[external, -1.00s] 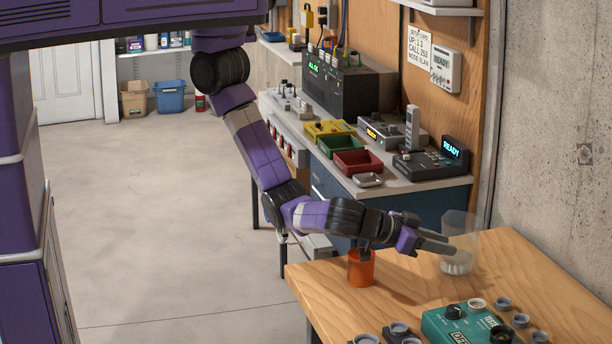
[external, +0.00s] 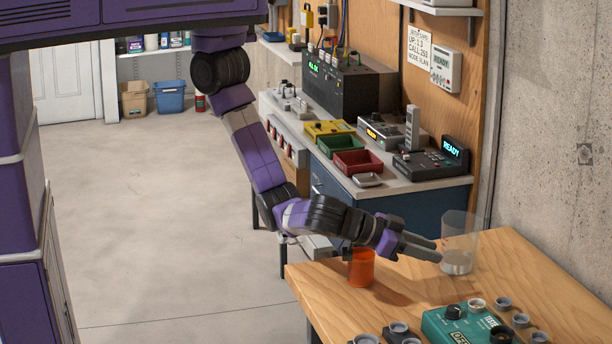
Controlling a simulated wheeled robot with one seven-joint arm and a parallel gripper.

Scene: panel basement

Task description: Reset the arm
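My gripper (external: 420,247) is above the wooden table, its fingers pointing right toward a clear cup (external: 458,243). Its two fingers show with a gap between them, and nothing shows in the gap. The fingertips are close to the left side of the clear cup; I cannot tell whether they touch. The cup stands upright with a little pale content at its bottom. An orange cup (external: 361,269) stands on the table below my wrist, its top partly hidden by the arm.
The wooden table (external: 540,290) holds a green pedal box (external: 467,325) and several grey knobs near the front. Behind is a bench with a green bin (external: 341,145), a red bin (external: 358,163) and a READY device (external: 432,158). A concrete wall is at the right.

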